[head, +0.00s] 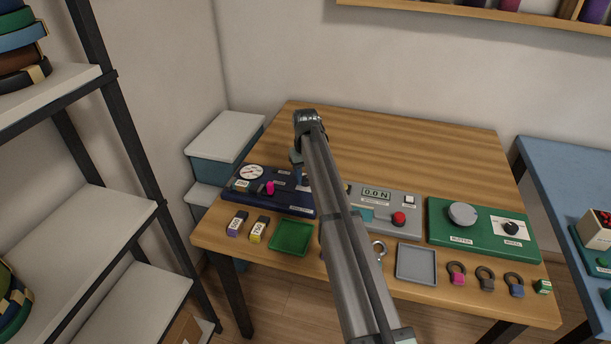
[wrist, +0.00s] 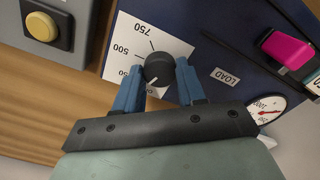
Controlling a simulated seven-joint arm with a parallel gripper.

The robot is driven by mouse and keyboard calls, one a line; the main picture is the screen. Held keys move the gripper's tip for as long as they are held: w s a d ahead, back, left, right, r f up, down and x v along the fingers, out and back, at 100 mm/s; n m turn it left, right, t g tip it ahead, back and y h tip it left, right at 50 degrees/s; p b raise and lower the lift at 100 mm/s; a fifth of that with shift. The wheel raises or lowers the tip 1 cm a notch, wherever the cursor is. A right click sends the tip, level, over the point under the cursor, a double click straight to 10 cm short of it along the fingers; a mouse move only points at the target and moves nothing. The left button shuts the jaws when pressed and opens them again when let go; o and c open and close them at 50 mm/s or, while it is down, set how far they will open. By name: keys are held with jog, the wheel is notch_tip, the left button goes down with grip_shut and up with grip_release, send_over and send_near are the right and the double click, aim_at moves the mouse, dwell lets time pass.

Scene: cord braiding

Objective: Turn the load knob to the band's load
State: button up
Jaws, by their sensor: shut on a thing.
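The load knob (wrist: 158,69) is black and round with a white pointer line, on a white scale (wrist: 122,35) marked 500 and 750. In the wrist view its pointer line aims toward the lower left, away from 750. My gripper (wrist: 160,84) is shut on the knob, one blue finger at each side. A label reading LOAD (wrist: 225,77) is beside it on the dark blue panel (wrist: 215,20). In the head view my arm hides the knob; the dark blue panel (head: 292,204) shows on the left of the table. I cannot make out a band.
The blue panel carries a round gauge (head: 251,172) and a pink lever (head: 270,188); a yellow button (wrist: 41,26) is near the knob. A grey panel (head: 410,226), green buffer panel (head: 440,217), green tray (head: 291,237) and grey tray (head: 417,264) are also on the table. The table's back is clear.

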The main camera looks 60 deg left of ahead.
aim_at(306, 178)
jog(key=m, duration=0.4)
jog(key=shift+m, duration=0.3)
dwell(0.3)
jog(key=o, duration=1.1)
jog(key=shift+c, duration=0.2)
notch_tip(306, 178, up, 14)
dwell(0.3)
